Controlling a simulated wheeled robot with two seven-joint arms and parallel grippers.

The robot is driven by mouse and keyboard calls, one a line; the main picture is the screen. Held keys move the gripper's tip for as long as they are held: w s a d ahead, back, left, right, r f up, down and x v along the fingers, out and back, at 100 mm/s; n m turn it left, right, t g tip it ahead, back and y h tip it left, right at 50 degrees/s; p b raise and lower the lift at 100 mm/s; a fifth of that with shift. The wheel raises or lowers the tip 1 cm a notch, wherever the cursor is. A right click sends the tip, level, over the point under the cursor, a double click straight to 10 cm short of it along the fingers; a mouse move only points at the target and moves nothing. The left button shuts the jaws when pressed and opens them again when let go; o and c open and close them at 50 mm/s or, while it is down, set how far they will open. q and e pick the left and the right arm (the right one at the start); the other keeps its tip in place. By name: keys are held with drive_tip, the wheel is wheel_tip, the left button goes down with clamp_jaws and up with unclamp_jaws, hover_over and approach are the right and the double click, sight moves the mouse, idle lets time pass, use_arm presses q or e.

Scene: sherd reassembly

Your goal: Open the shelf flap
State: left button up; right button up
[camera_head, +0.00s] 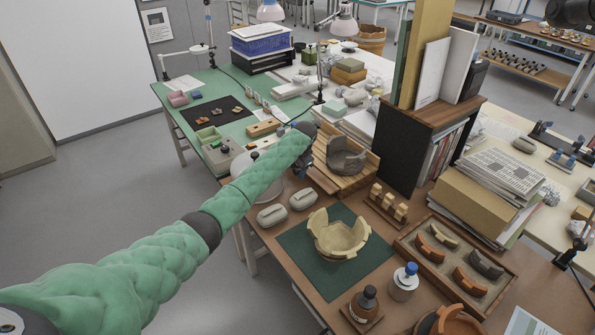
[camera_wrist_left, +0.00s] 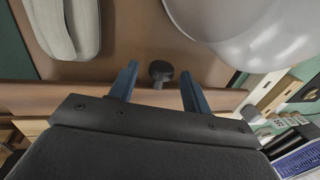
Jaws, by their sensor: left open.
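My left gripper (camera_head: 303,167) is at the front left corner of the slatted wooden shelf (camera_head: 328,178), which bears a grey part-built pot (camera_head: 346,158). In the left wrist view the two blue fingers (camera_wrist_left: 157,88) are open and apart. A dark round knob (camera_wrist_left: 160,72) shows between them, at a brown wooden edge that looks like the flap (camera_wrist_left: 215,99). I see no contact between fingers and knob. The flap is mostly hidden by my gripper in the head view. My right gripper is not in view.
Grey oblong weights (camera_head: 302,199) lie in front of the gripper, and a white dome (camera_head: 262,170) stands to its left. A pale bowl (camera_head: 338,235) stands on a green mat (camera_head: 300,262). A black-sided bookcase (camera_head: 400,150) rises at the right.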

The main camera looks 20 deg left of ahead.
use_arm(q)
drive_tip(key=shift+f, duration=0.1)
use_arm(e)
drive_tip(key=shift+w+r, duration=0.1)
use_arm(q)
clamp_jaws()
drive_tip(key=shift+r, duration=0.2)
drive_tip(key=shift+w+d+r+g+y+p, duration=0.15)
drive_tip(key=shift+w+r+g+y+p, duration=0.05)
drive_tip(key=shift+r+g+y+p, duration=0.4)
drive_tip(key=shift+f, duration=0.15)
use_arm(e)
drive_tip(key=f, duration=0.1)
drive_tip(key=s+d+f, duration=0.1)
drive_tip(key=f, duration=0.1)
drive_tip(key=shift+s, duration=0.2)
